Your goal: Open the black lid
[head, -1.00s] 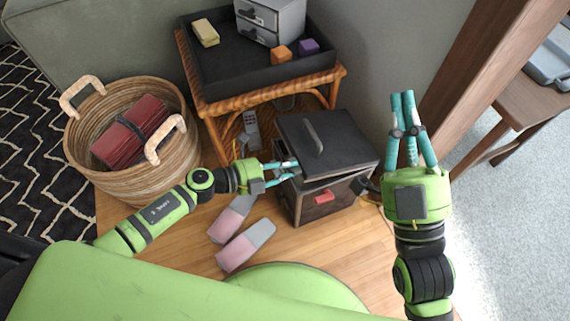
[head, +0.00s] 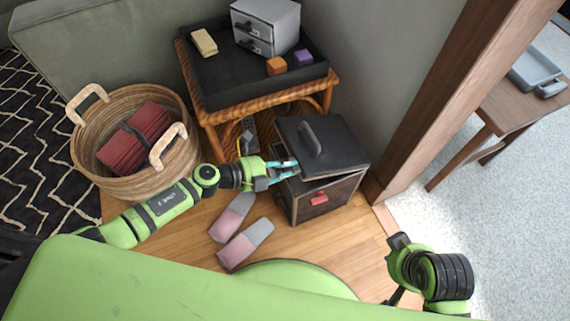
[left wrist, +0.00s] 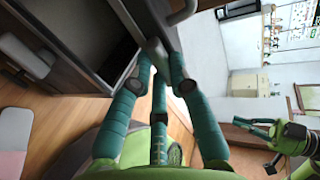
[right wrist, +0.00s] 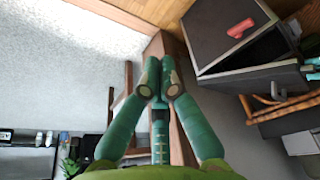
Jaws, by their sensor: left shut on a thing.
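The black lid (head: 340,151) with its raised bar handle (head: 309,138) sits tilted on the dark box (head: 330,203), with a gap along its front. The box has a red tab (head: 319,198) on its front. My left gripper (head: 288,169) is shut on the lid's left front edge; in the left wrist view its fingers (left wrist: 158,78) pinch the lid's edge (left wrist: 160,42) beside the dark box opening. In the right wrist view the lid (right wrist: 258,80) stands apart from the box (right wrist: 235,28). My right gripper (right wrist: 159,82) is shut and empty, clear of the box; its fingers are outside the head view.
A wicker table (head: 255,105) with a black tray stands behind the box. A wicker basket (head: 105,180) is at the left. Pink-and-grey slippers (head: 245,245) lie on the floor in front. A wooden post (head: 430,90) rises close to the box's right.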

